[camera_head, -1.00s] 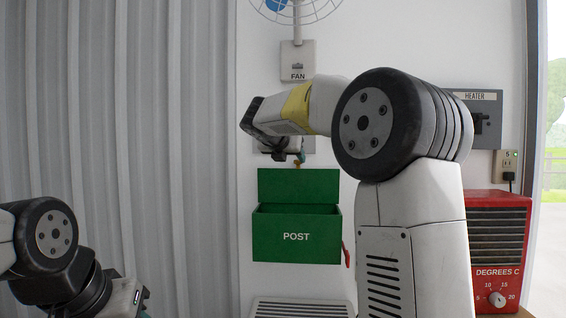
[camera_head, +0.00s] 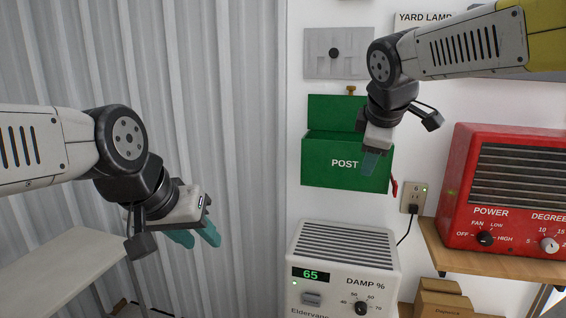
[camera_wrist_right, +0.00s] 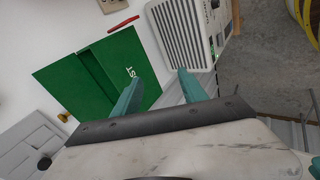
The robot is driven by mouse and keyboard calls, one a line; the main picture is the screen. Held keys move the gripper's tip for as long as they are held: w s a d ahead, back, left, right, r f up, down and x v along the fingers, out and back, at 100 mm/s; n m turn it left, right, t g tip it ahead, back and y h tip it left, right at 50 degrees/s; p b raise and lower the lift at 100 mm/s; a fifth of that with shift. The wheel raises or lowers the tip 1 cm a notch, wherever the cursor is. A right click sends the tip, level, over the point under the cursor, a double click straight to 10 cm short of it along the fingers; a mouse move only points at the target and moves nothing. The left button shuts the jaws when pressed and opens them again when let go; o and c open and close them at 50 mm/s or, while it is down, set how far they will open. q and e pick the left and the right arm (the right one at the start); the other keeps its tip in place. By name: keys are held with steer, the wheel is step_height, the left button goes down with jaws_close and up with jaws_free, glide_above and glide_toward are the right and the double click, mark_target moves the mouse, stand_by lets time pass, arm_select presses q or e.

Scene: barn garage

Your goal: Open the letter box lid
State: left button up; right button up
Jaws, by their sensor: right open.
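The green letter box (camera_head: 328,164), marked POST, hangs on the white wall. Its lid (camera_head: 330,109) stands upright at the back, open, with a brass knob (camera_head: 350,90) at its top edge. My right gripper (camera_head: 370,165) points down in front of the box's right part and hides some of its front. In the right wrist view the box (camera_wrist_right: 130,78) and lid (camera_wrist_right: 75,90) lie beyond the teal fingers (camera_wrist_right: 160,92), which are apart with nothing between them. My left gripper (camera_head: 196,238) is open and empty, left of and below the box.
A white dehumidifier (camera_head: 345,245) stands below the box. A red heater (camera_head: 515,190) sits on a wooden shelf (camera_head: 490,263) at right, near a socket (camera_head: 413,197) with a cable. A red flag (camera_head: 394,187) is on the box's right side. Corrugated metal covers the left wall.

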steer(key=s+a+f+m+g+y, duration=0.1)
steer(key=s+a+f+m+y, duration=0.15)
steer(key=s+f+m, duration=0.35)
steer(key=s+a+f+m+g+y, duration=0.1)
steer(key=s+a+f+m, duration=0.25)
steer(key=s+m, duration=0.45)
steer(key=t+h, duration=0.3)
steer(key=t, duration=0.5)
glide_toward(352, 86)
steer(key=x, duration=0.7)
steer(key=shift+w+a+f, duration=0.1)
steer(key=shift+a+f, duration=0.05)
jaws_close()
